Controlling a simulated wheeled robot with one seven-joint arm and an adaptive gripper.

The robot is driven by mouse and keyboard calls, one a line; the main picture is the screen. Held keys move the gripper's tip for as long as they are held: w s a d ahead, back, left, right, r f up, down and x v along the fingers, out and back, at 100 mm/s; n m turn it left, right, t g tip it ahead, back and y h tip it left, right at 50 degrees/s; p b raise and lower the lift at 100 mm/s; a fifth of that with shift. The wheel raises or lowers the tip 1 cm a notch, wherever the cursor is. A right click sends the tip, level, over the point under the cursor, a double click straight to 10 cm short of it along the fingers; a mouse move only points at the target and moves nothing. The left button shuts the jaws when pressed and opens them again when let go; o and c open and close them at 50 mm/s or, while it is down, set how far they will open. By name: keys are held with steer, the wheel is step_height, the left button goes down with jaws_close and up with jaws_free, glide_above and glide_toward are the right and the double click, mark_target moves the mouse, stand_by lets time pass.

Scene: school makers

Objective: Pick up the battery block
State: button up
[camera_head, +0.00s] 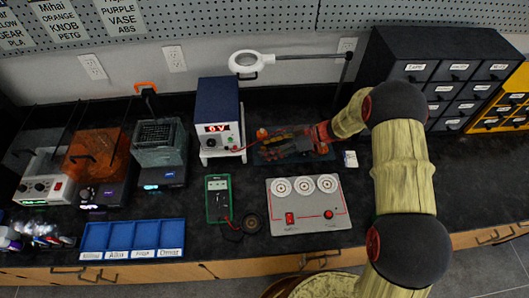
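My gripper (308,139) is small in the head view, at the end of my arm, and points left over a dark mat (268,157) at the back middle of the bench. Its fingers blend with the clutter on the mat, so I cannot tell whether they are open or shut, or whether they touch anything. A small white and blue block (350,159) stands on the bench just right of the mat, apart from my gripper. It may be the battery block; its marking is too small to read.
A blue power supply (218,104) reading 0 V stands left of the mat. A grey panel (307,205) with three round dials, a green multimeter (218,199) and a blue tray (133,222) lie in front. A lamp (250,62) and black drawers (440,50) are behind.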

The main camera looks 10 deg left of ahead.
steer(key=shift+c, duration=1.2)
steer(key=c, duration=1)
steer(key=shift+c, duration=0.2)
steer(key=shift+r, duration=0.1)
